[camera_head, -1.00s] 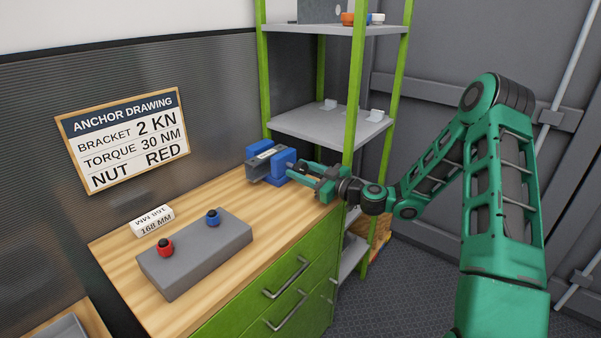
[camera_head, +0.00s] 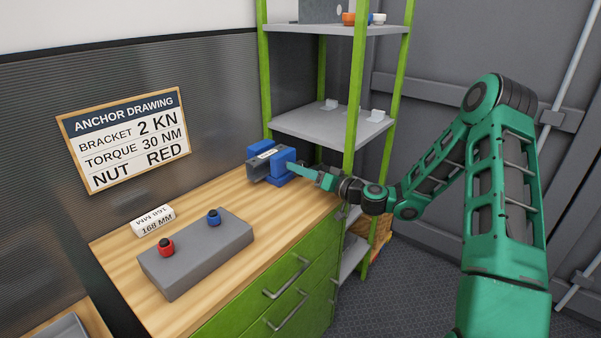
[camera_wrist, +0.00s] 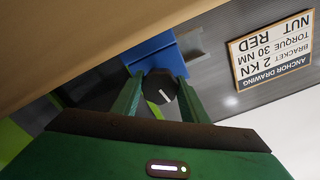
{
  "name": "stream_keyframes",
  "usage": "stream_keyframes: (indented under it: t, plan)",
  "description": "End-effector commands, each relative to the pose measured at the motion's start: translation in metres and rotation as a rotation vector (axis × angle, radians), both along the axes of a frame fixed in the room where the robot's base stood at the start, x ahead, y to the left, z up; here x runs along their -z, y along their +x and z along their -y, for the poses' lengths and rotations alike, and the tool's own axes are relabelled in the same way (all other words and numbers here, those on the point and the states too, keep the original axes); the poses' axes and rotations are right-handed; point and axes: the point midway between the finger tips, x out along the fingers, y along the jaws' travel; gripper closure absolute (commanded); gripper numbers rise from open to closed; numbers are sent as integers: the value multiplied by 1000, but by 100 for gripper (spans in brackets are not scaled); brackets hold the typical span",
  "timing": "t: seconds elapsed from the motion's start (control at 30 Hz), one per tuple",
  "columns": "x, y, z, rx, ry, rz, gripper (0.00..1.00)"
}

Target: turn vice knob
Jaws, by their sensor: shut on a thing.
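The blue and grey vice (camera_head: 265,167) stands at the far right end of the wooden bench top. Its black round knob (camera_wrist: 160,87), with a white line on its face, shows in the wrist view between my fingers. A blue vice jaw (camera_wrist: 152,56) is behind the knob. My gripper (camera_head: 297,169) reaches the vice from the right. In the wrist view my gripper (camera_wrist: 161,92) has its two green fingers on either side of the knob, shut on it. In the head view my fingers hide the knob.
A grey block (camera_head: 196,254) with a red knob (camera_head: 166,247) and a blue knob (camera_head: 213,217) lies on the bench (camera_head: 283,213). A white label block (camera_head: 153,220) stands behind it. A green-post shelf (camera_head: 349,130) rises close beside the vice. A sign (camera_head: 123,138) hangs on the wall.

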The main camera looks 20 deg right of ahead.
Motion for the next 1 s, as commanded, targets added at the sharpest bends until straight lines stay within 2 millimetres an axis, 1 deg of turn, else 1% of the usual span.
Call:
stream_keyframes:
  t: [0.03,0.4,0.9,0.93,0.97,1.0]
  plan:
    - [2,1,5,9,19,-18,82]
    - [3,1,6,11,124,-98,82]
    - [4,1,7,13,135,-107,82]
    - [4,1,7,14,134,-108,53]
    - [4,1,6,13,134,-108,46]
    - [4,1,6,12,134,-108,41]
